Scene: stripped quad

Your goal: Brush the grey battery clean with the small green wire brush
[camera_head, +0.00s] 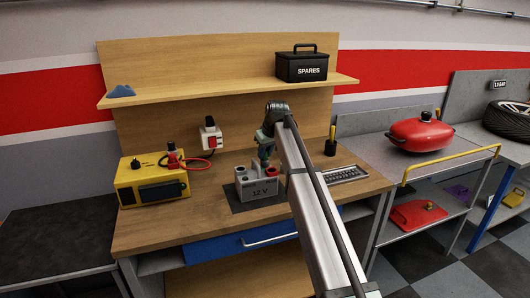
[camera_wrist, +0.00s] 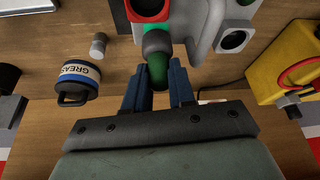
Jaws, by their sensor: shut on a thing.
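The grey battery (camera_head: 258,190), marked 12 V, stands upright on a dark mat on the workbench. It also shows at the top of the wrist view (camera_wrist: 203,30), with a red ring round one terminal and a dark round opening at the other. My gripper (camera_head: 264,160) is above the battery, near its red-ringed side. In the wrist view its blue fingers (camera_wrist: 158,84) are shut on the small green wire brush (camera_wrist: 158,70). The brush's grey end (camera_wrist: 157,41) points at the red-ringed terminal; I cannot tell whether they touch. The brush is hard to make out in the head view.
A yellow charger (camera_head: 152,184) with a red clamp (camera_head: 173,158) and cable stands left of the battery. A grease tin (camera_wrist: 79,82) and a small grey cylinder (camera_wrist: 98,45) stand on the bench. A black pot (camera_head: 331,148) and a dark tray (camera_head: 347,174) are to the right. A shelf (camera_head: 220,88) hangs above.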

